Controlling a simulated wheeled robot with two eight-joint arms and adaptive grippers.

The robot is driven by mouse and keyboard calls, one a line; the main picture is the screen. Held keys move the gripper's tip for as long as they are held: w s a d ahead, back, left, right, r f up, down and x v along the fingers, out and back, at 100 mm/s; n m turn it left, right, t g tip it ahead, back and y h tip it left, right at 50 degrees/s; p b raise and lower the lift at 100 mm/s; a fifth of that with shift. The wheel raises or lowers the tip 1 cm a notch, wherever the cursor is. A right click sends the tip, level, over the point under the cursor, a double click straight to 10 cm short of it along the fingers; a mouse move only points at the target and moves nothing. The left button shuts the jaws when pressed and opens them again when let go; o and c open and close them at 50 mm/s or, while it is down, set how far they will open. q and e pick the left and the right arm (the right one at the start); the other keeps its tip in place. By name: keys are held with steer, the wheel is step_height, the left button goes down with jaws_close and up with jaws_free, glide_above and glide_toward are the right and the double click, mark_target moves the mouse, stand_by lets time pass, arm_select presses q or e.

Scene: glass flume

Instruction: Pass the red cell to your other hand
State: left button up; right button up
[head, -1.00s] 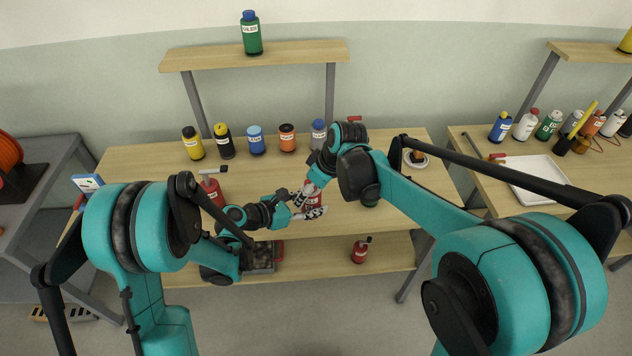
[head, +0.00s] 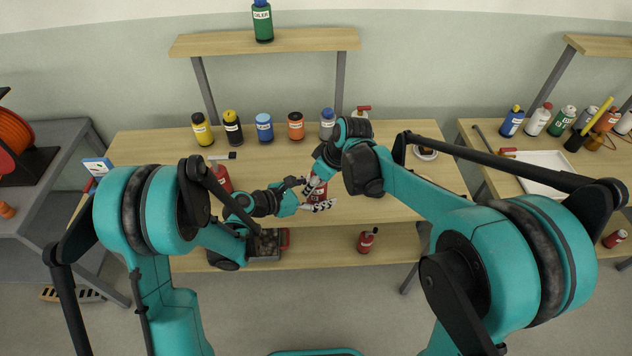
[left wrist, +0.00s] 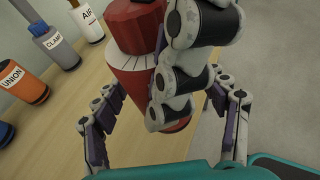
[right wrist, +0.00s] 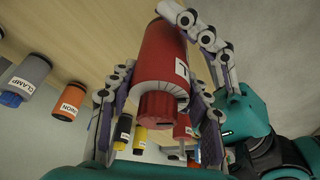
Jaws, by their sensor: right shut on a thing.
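Yellow (head: 202,130), black (head: 233,128), blue (head: 265,128), orange (head: 296,126) and grey (head: 327,124) bottles line the bench's back. A red bottle (head: 220,177) stands left of my left gripper. Another red bottle (head: 366,241) and a dark bin (head: 263,247) are on the lower shelf.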

arm_select(q)
steer(key=shift+a, duration=0.1)
steer(key=s+a+r+m+y, duration=0.4)
steer(key=s+a+m+y, duration=0.2)
steer(key=s+a+m, duration=0.4)
steer(key=s+a+r+m+y, duration=0.5)
steer(key=s+a+m, duration=0.6)
steer(key=m, duration=0.3)
steer(key=shift+a+y, duration=0.3)
steer(key=shift+y, duration=0.1)
steer(key=shift+r, duration=0.1)
